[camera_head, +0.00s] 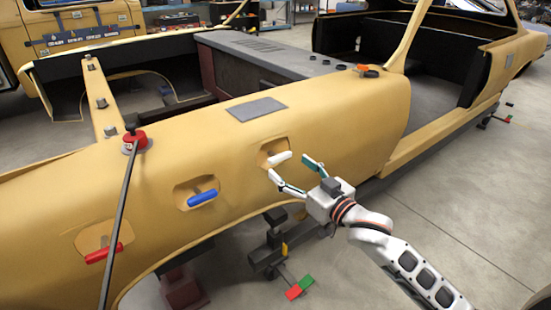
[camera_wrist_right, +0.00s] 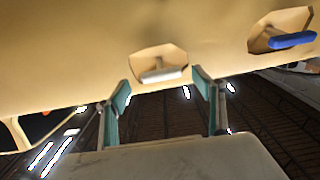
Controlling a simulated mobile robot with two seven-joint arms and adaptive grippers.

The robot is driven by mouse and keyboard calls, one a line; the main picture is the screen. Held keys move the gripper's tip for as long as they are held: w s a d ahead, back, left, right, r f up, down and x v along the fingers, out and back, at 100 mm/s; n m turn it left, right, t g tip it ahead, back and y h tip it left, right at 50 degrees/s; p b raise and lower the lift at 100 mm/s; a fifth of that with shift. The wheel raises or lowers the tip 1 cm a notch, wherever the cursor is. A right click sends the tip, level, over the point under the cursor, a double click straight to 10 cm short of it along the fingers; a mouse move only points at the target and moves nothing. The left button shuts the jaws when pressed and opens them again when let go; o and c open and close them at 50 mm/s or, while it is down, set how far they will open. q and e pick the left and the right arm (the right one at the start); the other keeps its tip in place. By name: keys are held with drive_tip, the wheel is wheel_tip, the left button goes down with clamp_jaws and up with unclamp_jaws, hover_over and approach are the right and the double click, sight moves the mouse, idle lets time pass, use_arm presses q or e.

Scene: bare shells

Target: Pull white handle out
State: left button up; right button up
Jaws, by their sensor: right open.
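The white handle (camera_head: 279,158) sits in a recess on the side of the yellow car shell (camera_head: 350,130). In the right wrist view the white handle (camera_wrist_right: 161,75) shows beyond and between the fingertips. My right gripper (camera_head: 292,174) is open and empty, with its fingers just to the right of and below the handle, apart from it as far as I can see. In the right wrist view its teal-padded fingers (camera_wrist_right: 168,97) stand wide apart. My left gripper is not in view.
A blue handle (camera_head: 203,198) and a red handle (camera_head: 103,253) sit in recesses farther left. A dark rod with a red base (camera_head: 134,143) slants across the shell at left. A dark stand (camera_head: 268,255) is below; open floor lies at right.

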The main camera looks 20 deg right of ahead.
sight(282, 158)
drive_tip(key=x, duration=0.5)
drive_tip(key=shift+w+a, duration=0.1)
drive_tip(key=shift+w, duration=0.2)
drive_tip(key=c, duration=1.6)
drive_tip(key=s+p, duration=0.1)
drive_tip(key=p, duration=0.1)
drive_tip(key=r+p, duration=0.1)
drive_tip(key=p, duration=0.1)
drive_tip(key=shift+s+d+r+p, duration=0.1)
drive_tip(key=shift+s+d+p, duration=0.25)
drive_tip(key=shift+s, duration=0.05)
drive_tip(key=shift+c, duration=0.2)
drive_tip(key=shift+s, duration=0.15)
drive_tip(key=shift+f, duration=0.25)
